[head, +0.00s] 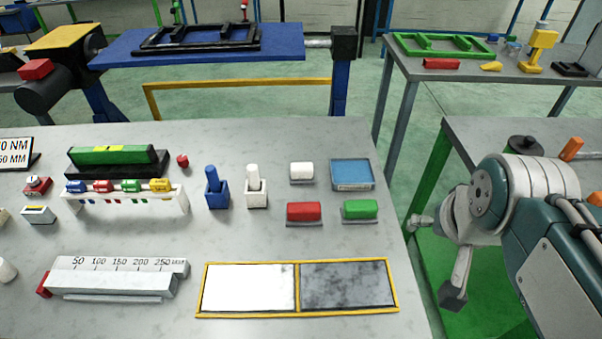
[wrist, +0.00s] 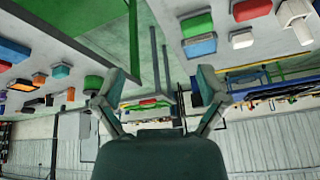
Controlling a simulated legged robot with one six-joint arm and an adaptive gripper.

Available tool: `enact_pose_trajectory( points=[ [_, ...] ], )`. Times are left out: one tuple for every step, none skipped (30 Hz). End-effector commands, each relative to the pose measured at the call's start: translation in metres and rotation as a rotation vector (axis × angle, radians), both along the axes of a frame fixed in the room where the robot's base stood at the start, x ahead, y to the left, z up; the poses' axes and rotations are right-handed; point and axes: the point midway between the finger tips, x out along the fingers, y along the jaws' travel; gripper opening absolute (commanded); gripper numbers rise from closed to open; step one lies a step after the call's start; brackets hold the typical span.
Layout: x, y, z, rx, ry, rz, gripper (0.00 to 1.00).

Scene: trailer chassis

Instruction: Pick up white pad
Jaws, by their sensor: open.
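The white pad (head: 301,171) is a small rounded white block on a thin grey base on the grey table. In the head view it stands left of a blue box and behind the red pad (head: 304,211). The green pad (head: 360,209) lies to its front right. The white pad also shows in the wrist view (wrist: 242,38), at upper right beyond my fingers. My gripper (wrist: 160,76) is open with nothing between its fingers. In the head view my gripper (head: 438,258) is off the table's right edge, well apart from the pad.
A blue box (head: 352,174) stands close right of the white pad. A blue holder (head: 217,188) and a white holder (head: 256,187) stand to its left. A yellow frame (head: 298,313) with white and grey panels lies in front. Another grey table (head: 540,130) stands at right.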

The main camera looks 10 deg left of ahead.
Motion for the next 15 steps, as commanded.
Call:
enact_pose_trajectory(
  points=[
    [0.017,0.006,0.007,0.023,0.023,-0.034,0.91],
    [0.025,0.009,0.011,0.038,0.034,-0.059,0.91],
    [0.036,0.013,0.015,0.056,0.049,-0.092,0.91],
    [0.045,0.016,0.019,0.069,0.059,-0.117,0.91],
    [0.054,0.020,0.021,0.082,0.070,-0.143,0.91],
    [0.065,0.025,0.025,0.098,0.086,-0.177,0.91],
    [0.074,0.029,0.027,0.110,0.096,-0.201,0.91],
    [0.083,0.033,0.029,0.120,0.107,-0.227,0.91],
    [0.095,0.038,0.030,0.135,0.123,-0.261,0.91],
    [0.104,0.043,0.031,0.145,0.134,-0.287,0.91],
    [0.113,0.048,0.032,0.154,0.145,-0.313,0.91],
    [0.124,0.054,0.032,0.168,0.159,-0.348,0.91],
    [0.133,0.059,0.032,0.176,0.170,-0.374,0.91],
    [0.142,0.064,0.032,0.185,0.181,-0.400,0.91],
    [0.153,0.071,0.031,0.195,0.194,-0.435,0.91]
  ],
)
